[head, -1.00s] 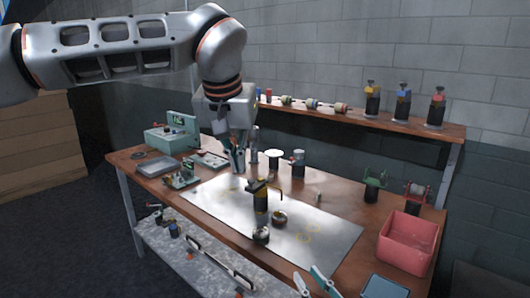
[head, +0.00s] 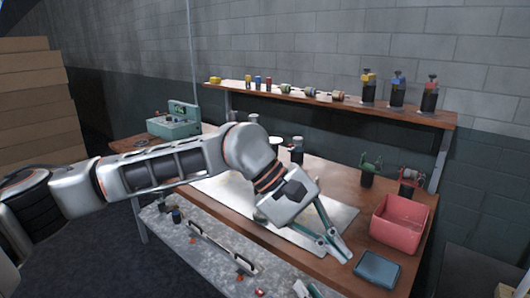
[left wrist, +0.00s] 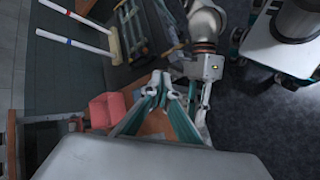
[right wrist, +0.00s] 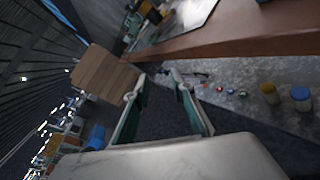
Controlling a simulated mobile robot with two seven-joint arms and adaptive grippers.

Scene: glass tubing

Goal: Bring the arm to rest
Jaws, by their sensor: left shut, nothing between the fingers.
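My left arm (head: 170,166) reaches in from the left across the front of the workbench in the head view. Its gripper (head: 338,248) points down to the right over the bench's front right part, with no object in it. In the left wrist view its fingertips (left wrist: 161,82) meet and are empty. My right gripper (head: 309,289) shows only as fingertips at the bottom edge of the head view. In the right wrist view its fingertips (right wrist: 158,80) stand apart with nothing between them. My right arm (left wrist: 205,62) also shows in the left wrist view, close beside the left gripper.
A red bin (head: 398,223) and a blue-grey tray (head: 377,269) stand right of the left gripper. My left arm hides much of the metal plate (head: 338,213). Several bottles stand on the back shelf (head: 400,112). A lower shelf (head: 185,250) holds small items.

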